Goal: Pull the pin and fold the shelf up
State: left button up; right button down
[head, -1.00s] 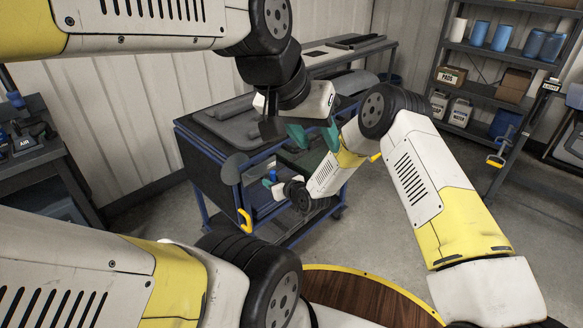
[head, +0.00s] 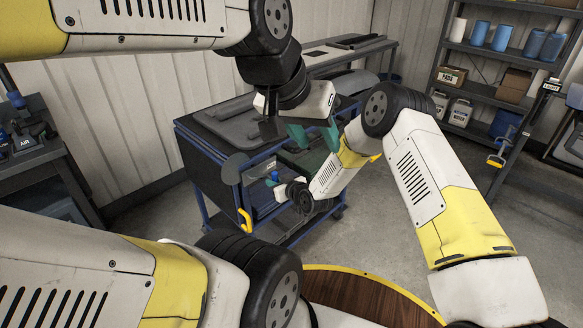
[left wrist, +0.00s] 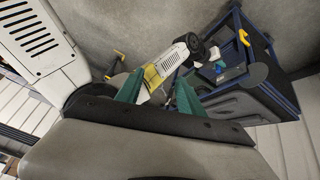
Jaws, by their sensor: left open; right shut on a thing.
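A dark panel (head: 205,168), which looks like the folding shelf, hangs down at the near left end of the blue-framed cart (head: 205,205). A yellow handle (head: 245,222) sits at its lower corner and also shows in the left wrist view (left wrist: 244,38). My right gripper (head: 271,181) is shut on a small blue piece (head: 275,176), seemingly the pin, beside the cart frame. The blue piece also shows in the left wrist view (left wrist: 230,71); the pin's shaft is too small to make out. My left gripper (head: 313,137) is open and empty, above the cart's right part.
A dark table (head: 35,150) is at left.

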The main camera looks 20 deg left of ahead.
pick_arm(q)
jog(key=shift+c, duration=0.8)
jog(key=w+a+f+n+y, duration=0.1)
jog(key=w+a+f, duration=0.2)
jog(key=w, duration=0.3)
jog(key=w+a+f+n, duration=0.1)
jog(key=w+a+f, duration=0.15)
jog(key=w, duration=0.25)
jog(key=n+g+y, duration=0.3)
jog(key=n+y, duration=0.1)
jog(key=n, duration=0.1)
send_over(249, 221)
jog(key=s+d, duration=0.2)
jog(key=s, duration=0.1)
notch_tip(249, 221, down, 37)
jog(key=shift+t, duration=0.3)
jog(key=x, duration=1.1)
jog(key=shift+w+f, duration=0.1)
jog(key=shift+f, duration=0.3)
grip_shut()
